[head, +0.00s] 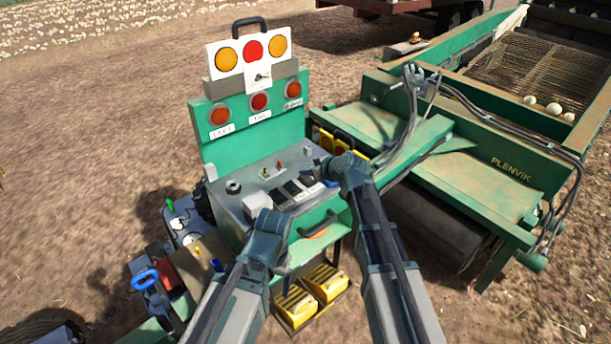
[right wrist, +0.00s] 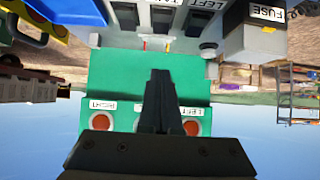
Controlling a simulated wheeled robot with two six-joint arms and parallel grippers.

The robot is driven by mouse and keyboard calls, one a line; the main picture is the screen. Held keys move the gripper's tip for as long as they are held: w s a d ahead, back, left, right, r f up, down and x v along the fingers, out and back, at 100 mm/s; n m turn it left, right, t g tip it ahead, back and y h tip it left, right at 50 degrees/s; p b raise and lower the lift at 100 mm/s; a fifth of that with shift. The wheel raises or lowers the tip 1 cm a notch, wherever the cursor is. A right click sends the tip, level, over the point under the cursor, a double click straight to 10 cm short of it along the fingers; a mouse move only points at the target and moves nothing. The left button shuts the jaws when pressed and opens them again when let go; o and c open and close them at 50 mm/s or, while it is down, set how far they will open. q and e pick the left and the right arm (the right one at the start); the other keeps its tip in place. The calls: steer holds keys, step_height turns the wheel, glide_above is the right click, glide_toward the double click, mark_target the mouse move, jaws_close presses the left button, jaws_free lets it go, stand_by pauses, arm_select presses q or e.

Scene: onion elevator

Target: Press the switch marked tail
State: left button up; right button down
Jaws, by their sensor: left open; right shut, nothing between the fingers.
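The grey control panel (head: 250,185) carries three dark rocker switches in a row. The middle one is the tail switch (head: 292,187); in the right wrist view its label is partly cut off at the top edge (right wrist: 163,18). The left switch (right wrist: 208,35) sits beside it, labelled LEFT. My right gripper (head: 328,168) is shut and empty, over the right end of the panel. Its closed fingers also show in the right wrist view (right wrist: 160,95), apart from the switches. My left gripper (head: 268,214) is open at the panel's near left edge, next to the fuse box (right wrist: 255,32).
A green board behind the panel holds three dull lamps, with the tail lamp (head: 259,102) in the middle. A white board (head: 252,68) with brighter lamps stands above. Yellow boxes (head: 312,292) sit below. A green machine (head: 470,165) with hoses stands at the right.

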steer(key=b, duration=0.5)
glide_above(292, 181)
steer(key=s, duration=0.3)
steer(key=f, duration=0.5)
steer(key=shift+d+f, duration=0.2)
steer(key=shift+d, duration=0.2)
steer(key=shift+w+a+f+b, duration=0.1)
steer(key=shift+a+f+b, duration=0.1)
steer(key=shift+f+b, duration=1.5)
steer(key=shift+f, duration=0.1)
steer(key=shift+w+a, duration=0.1)
steer(key=shift+w+a+r+p, duration=0.1)
steer(key=shift+w+p, duration=0.05)
steer(key=shift+p, duration=0.35)
steer(key=shift+f+g+h, duration=0.25)
steer(key=shift+g+h, duration=0.05)
steer(key=shift+g, duration=0.1)
